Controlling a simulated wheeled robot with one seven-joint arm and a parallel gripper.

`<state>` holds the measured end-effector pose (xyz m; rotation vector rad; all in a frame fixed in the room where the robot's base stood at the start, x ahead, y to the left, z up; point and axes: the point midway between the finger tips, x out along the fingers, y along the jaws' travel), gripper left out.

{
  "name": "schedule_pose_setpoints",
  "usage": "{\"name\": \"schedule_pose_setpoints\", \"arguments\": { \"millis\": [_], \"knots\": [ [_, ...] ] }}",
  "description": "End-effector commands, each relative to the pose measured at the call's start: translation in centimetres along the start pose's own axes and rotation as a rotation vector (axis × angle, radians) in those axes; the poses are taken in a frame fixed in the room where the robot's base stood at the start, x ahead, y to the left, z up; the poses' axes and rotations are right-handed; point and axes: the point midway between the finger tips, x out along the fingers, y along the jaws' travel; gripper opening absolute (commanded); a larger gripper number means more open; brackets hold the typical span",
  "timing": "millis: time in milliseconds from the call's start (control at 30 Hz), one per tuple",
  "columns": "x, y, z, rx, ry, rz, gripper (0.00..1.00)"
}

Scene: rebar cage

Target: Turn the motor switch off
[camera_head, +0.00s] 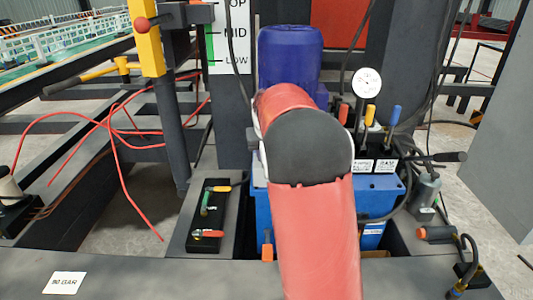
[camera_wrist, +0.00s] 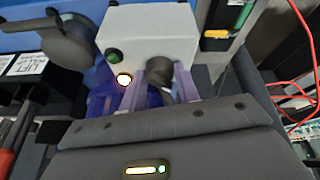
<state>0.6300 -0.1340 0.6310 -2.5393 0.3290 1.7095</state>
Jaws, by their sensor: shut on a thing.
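The motor switch is a dark round knob (camera_wrist: 160,70) on a light grey control box (camera_wrist: 150,27) in the wrist view. The box also has a green button (camera_wrist: 114,56) and a small lit yellowish-white lamp (camera_wrist: 124,80). My gripper (camera_wrist: 163,77) is at the box, its two fingers on either side of the knob and shut on it. In the head view my red arm hides the gripper, the box and the knob. A blue motor (camera_head: 290,55) stands behind the arm.
A blue tank (camera_head: 259,205) stands beneath my arm. A pressure gauge (camera_head: 367,83) and coloured levers (camera_head: 369,116) are to its right. Red hoses (camera_head: 118,150) loop across the left side. A "90 BAR" card (camera_head: 64,283) lies in front.

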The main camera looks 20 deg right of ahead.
Motion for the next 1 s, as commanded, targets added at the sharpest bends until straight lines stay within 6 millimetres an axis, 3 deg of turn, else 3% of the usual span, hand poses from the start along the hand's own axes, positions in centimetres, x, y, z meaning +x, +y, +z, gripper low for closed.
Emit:
{"name": "schedule_pose_setpoints", "arguments": {
  "millis": [533, 567, 633, 1000],
  "knots": [
    [0.04, 0.04, 0.04, -0.028, 0.001, -0.01, 0.09],
    [0.04, 0.04, 0.04, -0.028, 0.0, -0.01, 0.33],
    [0.05, 0.04, 0.04, -0.028, 0.0, -0.01, 0.4],
    [-0.92, 0.04, -0.08, -0.026, 0.005, -0.011, 0.4]
  ]
}}
